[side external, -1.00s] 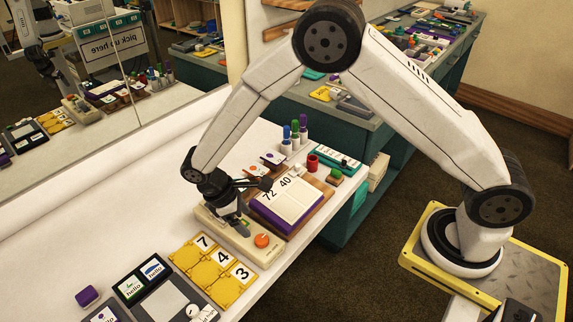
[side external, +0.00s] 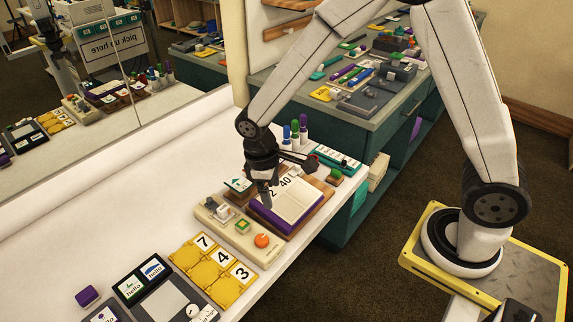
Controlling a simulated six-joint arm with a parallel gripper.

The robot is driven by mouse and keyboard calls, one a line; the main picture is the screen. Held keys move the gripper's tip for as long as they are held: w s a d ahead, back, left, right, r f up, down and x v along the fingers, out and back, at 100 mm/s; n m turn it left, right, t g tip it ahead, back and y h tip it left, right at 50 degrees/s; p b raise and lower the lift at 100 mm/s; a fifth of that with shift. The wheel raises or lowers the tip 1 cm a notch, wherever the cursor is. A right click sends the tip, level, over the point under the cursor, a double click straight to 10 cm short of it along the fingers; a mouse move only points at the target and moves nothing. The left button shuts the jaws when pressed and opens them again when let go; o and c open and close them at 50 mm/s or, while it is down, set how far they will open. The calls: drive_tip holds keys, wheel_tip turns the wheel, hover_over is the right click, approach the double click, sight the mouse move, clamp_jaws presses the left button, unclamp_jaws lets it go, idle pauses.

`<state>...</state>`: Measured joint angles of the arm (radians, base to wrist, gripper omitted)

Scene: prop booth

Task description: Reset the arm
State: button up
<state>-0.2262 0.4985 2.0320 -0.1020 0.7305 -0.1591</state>
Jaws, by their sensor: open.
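My gripper (side external: 266,190) hangs from the arm above the left part of the purple-edged number board (side external: 291,203), fingers pointing down. It is open and I see nothing between the fingers. It hides part of the board's left number. The beige control box (side external: 240,232) with an orange round button (side external: 262,240) and a small green-and-yellow square (side external: 243,226) stands just left of and in front of the gripper, apart from it.
Yellow number tiles (side external: 205,276) lie nearer the front. Blue, green and purple capped markers (side external: 294,132) stand behind the gripper, beside a teal-and-white strip (side external: 338,160). A mirror (side external: 100,85) stands at the back left. The white table's left part (side external: 60,235) is mostly clear.

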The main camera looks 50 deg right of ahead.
drive_tip(key=s+d+r+m+t+y, duration=0.1)
drive_tip(key=s+d+r+m+t, duration=0.2)
drive_tip(key=s+d+r+m, duration=0.2)
drive_tip(key=shift+s+d+t, duration=0.4)
drive_tip(key=shift+s+d, duration=0.75)
drive_tip(key=shift+s, duration=0.8)
